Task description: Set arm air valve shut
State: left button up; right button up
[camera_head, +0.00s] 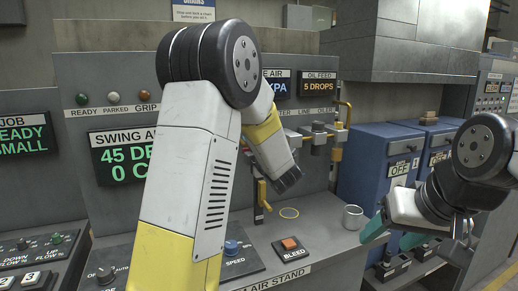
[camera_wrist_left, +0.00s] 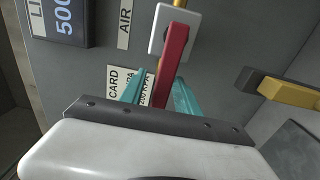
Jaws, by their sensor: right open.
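A red valve lever (camera_wrist_left: 173,55) hangs from a pale square plate (camera_wrist_left: 176,28) on a yellow pipe, beside an AIR label (camera_wrist_left: 126,22) in the left wrist view. My left gripper (camera_wrist_left: 160,90) has its teal fingers on either side of the lever's lower part. A gap shows between the left finger and the lever, so the gripper looks open. In the head view my left arm hides the red lever and the left fingers. My right gripper (camera_head: 393,234) is open and empty, right of the metal cup.
The orange BLEED button (camera_head: 290,244) and blue SPEED knob (camera_head: 232,247) are at the front. A yellow lever (camera_wrist_left: 290,92) with a dark end sticks out right of the red one. Blue cabinets (camera_head: 365,160) stand right.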

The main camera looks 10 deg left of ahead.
pick_arm(q)
jog(key=shift+c, duration=0.2)
grip_shut()
dwell(1.3)
